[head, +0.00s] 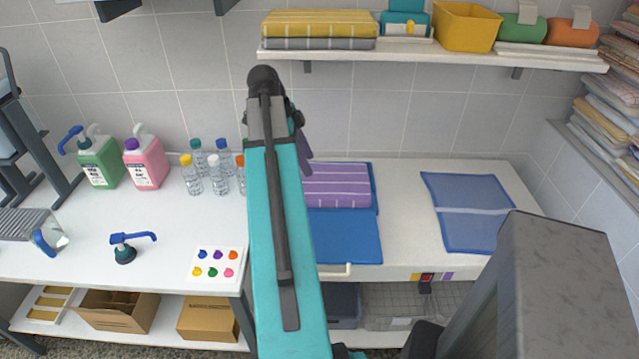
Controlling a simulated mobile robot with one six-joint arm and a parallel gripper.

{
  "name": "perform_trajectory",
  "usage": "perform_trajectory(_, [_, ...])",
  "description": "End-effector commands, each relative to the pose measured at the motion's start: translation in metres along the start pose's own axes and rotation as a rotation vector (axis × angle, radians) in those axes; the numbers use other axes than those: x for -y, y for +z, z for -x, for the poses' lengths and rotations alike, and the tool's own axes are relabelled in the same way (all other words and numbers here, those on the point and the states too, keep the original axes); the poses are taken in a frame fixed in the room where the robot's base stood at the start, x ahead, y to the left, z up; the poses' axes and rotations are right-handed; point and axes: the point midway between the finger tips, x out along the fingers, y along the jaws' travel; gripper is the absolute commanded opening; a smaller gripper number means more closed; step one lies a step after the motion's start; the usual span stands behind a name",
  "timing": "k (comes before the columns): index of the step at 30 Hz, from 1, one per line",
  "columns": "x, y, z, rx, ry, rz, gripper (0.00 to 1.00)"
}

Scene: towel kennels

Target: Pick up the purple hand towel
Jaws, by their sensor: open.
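The purple hand towel (338,186) has pale stripes and lies folded flat on a blue mat (345,240) on the white bench, right of my arm. Its left end is hidden behind my teal arm. My arm reaches up through the middle of the head view. A small dark purple-grey piece sticks out at the arm's right side, just above the towel's left end; I cannot tell whether it is part of my gripper. I cannot make out the jaws, which seem hidden behind the arm.
A wall shelf (440,52) above holds yellow and grey striped towels (318,28) and a yellow bin (466,26). Bottles (217,175) and soap jugs (146,162) stand left of my arm. A grey block (550,290) fills the lower right.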

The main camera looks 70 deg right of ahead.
Motion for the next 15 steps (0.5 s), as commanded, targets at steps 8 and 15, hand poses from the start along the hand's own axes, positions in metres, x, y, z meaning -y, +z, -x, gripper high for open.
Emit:
perform_trajectory(8, [0.0001, -0.0021, -0.0006, 0.0, 0.001, -0.004, 0.52])
perform_trajectory(15, [-0.0001, -0.0026, -0.0056, 0.0, 0.001, -0.004, 0.52])
